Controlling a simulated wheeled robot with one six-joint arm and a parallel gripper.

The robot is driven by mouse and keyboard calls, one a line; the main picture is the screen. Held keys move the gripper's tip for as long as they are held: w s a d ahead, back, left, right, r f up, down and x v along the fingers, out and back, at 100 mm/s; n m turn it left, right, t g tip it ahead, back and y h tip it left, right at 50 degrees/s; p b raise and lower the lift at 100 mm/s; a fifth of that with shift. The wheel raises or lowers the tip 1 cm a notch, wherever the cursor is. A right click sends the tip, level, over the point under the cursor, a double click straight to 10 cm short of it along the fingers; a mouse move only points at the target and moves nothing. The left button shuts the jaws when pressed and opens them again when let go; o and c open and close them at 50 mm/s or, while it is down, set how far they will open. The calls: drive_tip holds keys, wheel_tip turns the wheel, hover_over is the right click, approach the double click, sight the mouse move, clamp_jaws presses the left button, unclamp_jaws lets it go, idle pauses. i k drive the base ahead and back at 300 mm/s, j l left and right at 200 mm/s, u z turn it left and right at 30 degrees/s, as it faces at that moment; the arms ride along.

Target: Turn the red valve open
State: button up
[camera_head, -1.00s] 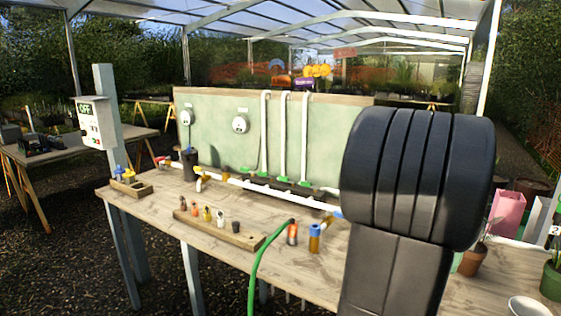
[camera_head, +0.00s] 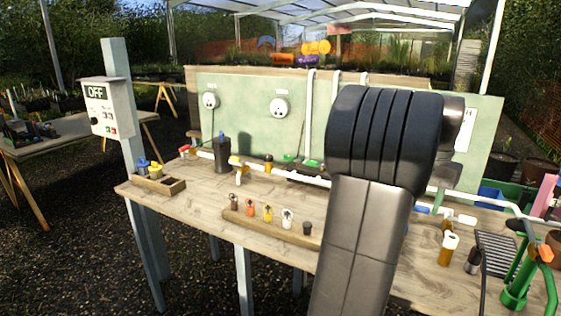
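A small red valve handle (camera_head: 185,149) shows at the far left end of the white pipe (camera_head: 300,177) along the back of the bench. It is small in view, and I cannot tell how its handle is set. A yellow-handled valve (camera_head: 236,161) and a dark-handled one (camera_head: 268,161) sit further right along the pipe. My gripper is not in view; my own dark arm links fill the middle right and hide part of the pipe and bench.
A control box reading OFF (camera_head: 107,106) hangs on a grey post at the bench's left corner. A black pot (camera_head: 222,156) stands near the red valve. A wooden rack (camera_head: 270,229) of small fittings lies mid-bench. Green tubes (camera_head: 519,271) stand at right. Bare wood (camera_head: 190,205) lies front left.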

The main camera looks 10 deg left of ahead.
sight(186, 147)
drive_tip(key=i+j, duration=0.1)
drive_tip(key=j, duration=0.3)
drive_tip(key=i+j+u, duration=0.1)
drive_tip(key=j, duration=0.3)
drive_tip(key=i+j, duration=0.15)
drive_tip(key=j, duration=0.2)
drive_tip(key=i+j+u, duration=0.1)
drive_tip(key=j, duration=0.3)
drive_tip(key=i+j, duration=0.15)
drive_tip(key=j, duration=0.25)
drive_tip(key=i+j+u, duration=0.1)
drive_tip(key=j, duration=0.25)
drive_tip(key=i+j+u, duration=0.1)
drive_tip(key=i+j, duration=0.25)
drive_tip(key=i, duration=0.15)
drive_tip(key=i+j+u, duration=0.1)
drive_tip(key=i+j, duration=0.2)
drive_tip(key=i, duration=0.2)
drive_tip(key=i+j, duration=0.3)
drive_tip(key=i, duration=0.25)
drive_tip(key=u, duration=0.05)
